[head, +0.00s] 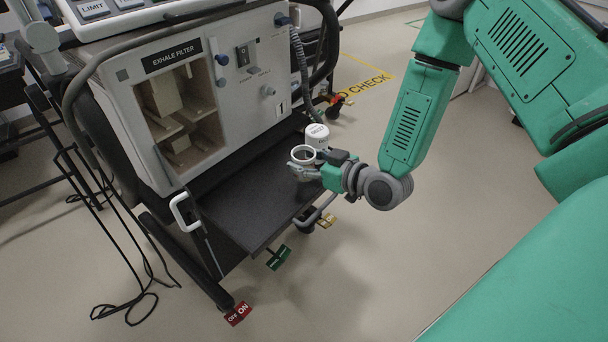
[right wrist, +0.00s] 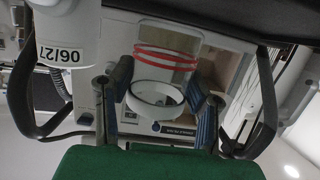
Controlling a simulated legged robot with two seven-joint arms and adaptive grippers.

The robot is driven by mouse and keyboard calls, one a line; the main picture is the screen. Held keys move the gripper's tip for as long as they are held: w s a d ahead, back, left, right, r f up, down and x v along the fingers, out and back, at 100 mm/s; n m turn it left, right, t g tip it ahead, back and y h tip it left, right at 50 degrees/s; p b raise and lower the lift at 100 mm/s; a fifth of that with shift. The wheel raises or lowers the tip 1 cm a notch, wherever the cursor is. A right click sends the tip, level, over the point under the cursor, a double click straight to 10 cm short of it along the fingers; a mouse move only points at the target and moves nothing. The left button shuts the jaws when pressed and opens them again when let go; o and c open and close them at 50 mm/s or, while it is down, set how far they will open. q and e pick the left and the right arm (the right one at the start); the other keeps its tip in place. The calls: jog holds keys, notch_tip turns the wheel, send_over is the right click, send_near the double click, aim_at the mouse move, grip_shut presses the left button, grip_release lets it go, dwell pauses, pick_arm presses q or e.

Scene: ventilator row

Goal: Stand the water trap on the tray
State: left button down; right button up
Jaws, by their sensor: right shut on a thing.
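The water trap looks like a clear cup with red bands (right wrist: 168,55) and a white ring rim; its white ring (head: 303,154) is on top in the head view. My right gripper (head: 312,171) is shut on it, with one finger on each side in the right wrist view (right wrist: 160,98). The trap is at the right end of the black tray (head: 245,195) and looks about upright. I cannot tell whether its base touches the tray, as the gripper hides its lower part. My left gripper is not in view.
A white canister (head: 317,136) with a date label stands close behind the trap; it also shows in the right wrist view (right wrist: 68,25). The ventilator cabinet (head: 235,75) rises behind the tray. A white handle (head: 184,211) is at the left. The tray's middle is bare.

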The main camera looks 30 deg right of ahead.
notch_tip(320, 180, down, 4)
jog(key=shift+d+r+b, duration=0.1)
jog(key=shift+d+b, duration=0.05)
jog(key=shift+b, duration=0.55)
jog(key=shift+r, duration=0.1)
jog(key=o, duration=1.2)
jog(key=shift+c, duration=0.2)
